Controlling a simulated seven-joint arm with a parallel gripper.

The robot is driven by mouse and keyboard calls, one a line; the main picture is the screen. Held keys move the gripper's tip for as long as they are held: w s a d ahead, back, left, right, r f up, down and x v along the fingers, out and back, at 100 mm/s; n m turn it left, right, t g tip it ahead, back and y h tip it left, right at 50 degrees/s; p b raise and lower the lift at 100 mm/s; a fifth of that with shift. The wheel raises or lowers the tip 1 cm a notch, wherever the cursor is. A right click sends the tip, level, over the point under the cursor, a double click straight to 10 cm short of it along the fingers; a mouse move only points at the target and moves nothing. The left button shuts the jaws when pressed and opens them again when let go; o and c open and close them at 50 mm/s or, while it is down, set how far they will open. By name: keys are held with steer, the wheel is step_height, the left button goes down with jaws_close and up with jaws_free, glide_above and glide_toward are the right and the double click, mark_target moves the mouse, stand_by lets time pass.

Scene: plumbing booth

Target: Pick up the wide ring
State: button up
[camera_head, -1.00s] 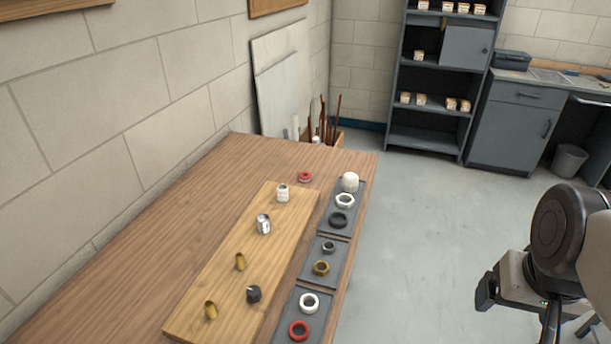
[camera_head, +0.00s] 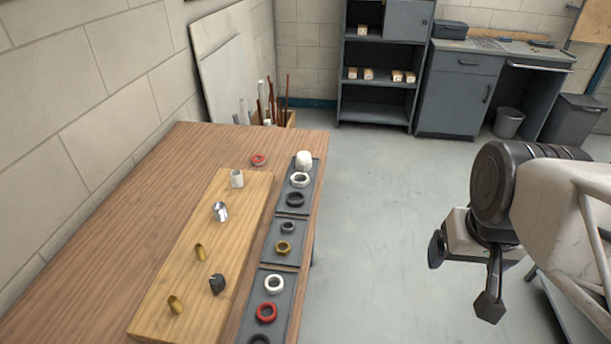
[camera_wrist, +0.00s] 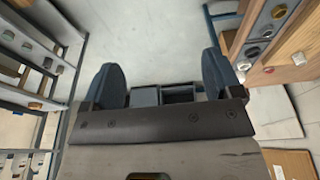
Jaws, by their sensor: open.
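Several rings lie along the right side of the wooden table; I cannot tell for certain which is the wide ring. The far grey tray holds a white ring (camera_head: 299,187) and a dark ring (camera_head: 295,205). The middle tray holds a brass ring (camera_head: 283,253). The near tray holds a white ring (camera_head: 274,292), a red ring (camera_head: 266,321) and a dark ring cut off by the frame. Another red ring (camera_head: 259,163) lies on the table's far part. My gripper (camera_head: 463,278) is open and empty, right of the table; its spread fingers show in the wrist view (camera_wrist: 162,85).
A wooden board (camera_head: 185,270) carries a white fitting (camera_head: 237,179), a metal fitting (camera_head: 220,211), two brass pieces and a black fitting (camera_head: 217,284). A white cap (camera_head: 304,158) stands in the far tray. Shelves (camera_head: 375,100) stand behind. Floor between table and gripper is clear.

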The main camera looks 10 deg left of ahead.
steer(key=shift+c, duration=1)
